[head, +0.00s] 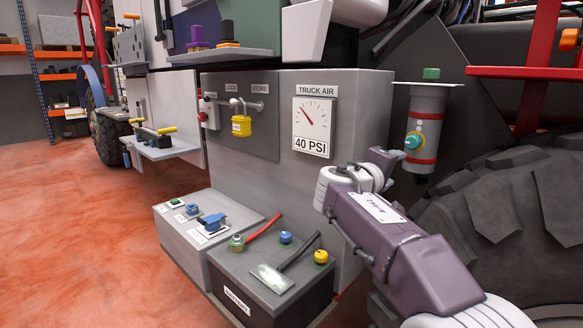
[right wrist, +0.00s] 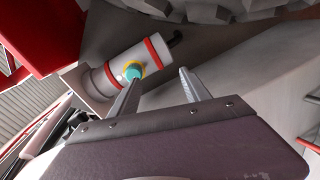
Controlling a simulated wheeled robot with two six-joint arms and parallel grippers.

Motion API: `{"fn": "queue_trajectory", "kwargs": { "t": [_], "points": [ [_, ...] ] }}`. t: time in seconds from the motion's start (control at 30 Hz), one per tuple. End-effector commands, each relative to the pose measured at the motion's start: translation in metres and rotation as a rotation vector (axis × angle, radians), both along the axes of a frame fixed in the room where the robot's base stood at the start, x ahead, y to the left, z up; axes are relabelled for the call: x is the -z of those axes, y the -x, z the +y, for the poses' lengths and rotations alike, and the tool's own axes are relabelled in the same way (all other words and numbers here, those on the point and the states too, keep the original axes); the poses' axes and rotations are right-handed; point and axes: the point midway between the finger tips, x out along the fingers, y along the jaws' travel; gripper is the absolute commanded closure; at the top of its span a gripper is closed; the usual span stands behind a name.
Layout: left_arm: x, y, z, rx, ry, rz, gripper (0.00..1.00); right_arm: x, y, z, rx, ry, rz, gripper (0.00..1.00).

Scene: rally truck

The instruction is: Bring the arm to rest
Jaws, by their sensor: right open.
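My right arm comes in from the lower right in the head view, with the right gripper (head: 398,158) at its far end beside a grey cylinder (head: 424,125) with red bands and a teal knob (head: 414,141). In the right wrist view, the two fingers of the right gripper (right wrist: 158,90) stand apart with nothing between them. The cylinder (right wrist: 118,72) lies beyond them, and one fingertip overlaps the lower edge of the teal knob (right wrist: 134,71). I cannot tell whether they touch. My left gripper is not in view.
A gauge panel (head: 313,126) reading 40 PSI is left of the gripper. A battery box (head: 262,283) with red and black cables and a grey switch box (head: 195,228) stand below. A large tyre (head: 515,215) is at right. Red floor (head: 70,220) is clear at left.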

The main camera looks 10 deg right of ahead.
Motion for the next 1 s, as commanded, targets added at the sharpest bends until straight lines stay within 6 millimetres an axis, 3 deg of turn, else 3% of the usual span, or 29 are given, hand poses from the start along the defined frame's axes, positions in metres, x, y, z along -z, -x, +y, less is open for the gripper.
{"fn": "queue_trajectory", "kwargs": {
  "t": [0.1, 0.17, 0.3, 0.4, 0.5, 0.77, 0.83, 1.0],
  "points": [
    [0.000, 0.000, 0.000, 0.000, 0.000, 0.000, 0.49, 0.100, 0.005, 0.008, -0.050, -0.174, 0.192, 0.45],
    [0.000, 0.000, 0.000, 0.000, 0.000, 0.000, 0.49, 0.152, 0.017, 0.015, -0.065, -0.282, 0.284, 0.45],
    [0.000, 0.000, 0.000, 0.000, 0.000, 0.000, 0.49, 0.262, 0.066, 0.039, -0.055, -0.558, 0.463, 0.45],
    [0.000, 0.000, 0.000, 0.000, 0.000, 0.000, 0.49, 0.323, 0.111, 0.059, -0.010, -0.758, 0.547, 0.45],
    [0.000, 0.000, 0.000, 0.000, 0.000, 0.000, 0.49, 0.367, 0.156, 0.077, 0.058, -0.930, 0.596, 0.45],
    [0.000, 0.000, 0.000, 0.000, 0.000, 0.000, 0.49, 0.439, 0.266, 0.116, 0.338, -1.315, 0.604, 0.45],
    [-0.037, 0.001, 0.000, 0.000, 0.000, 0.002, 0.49, 0.403, 0.267, 0.118, 0.345, -1.329, 0.594, 0.45],
    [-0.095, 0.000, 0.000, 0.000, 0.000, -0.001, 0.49, 0.345, 0.267, 0.118, 0.344, -1.326, 0.598, 0.45]
  ]
}}
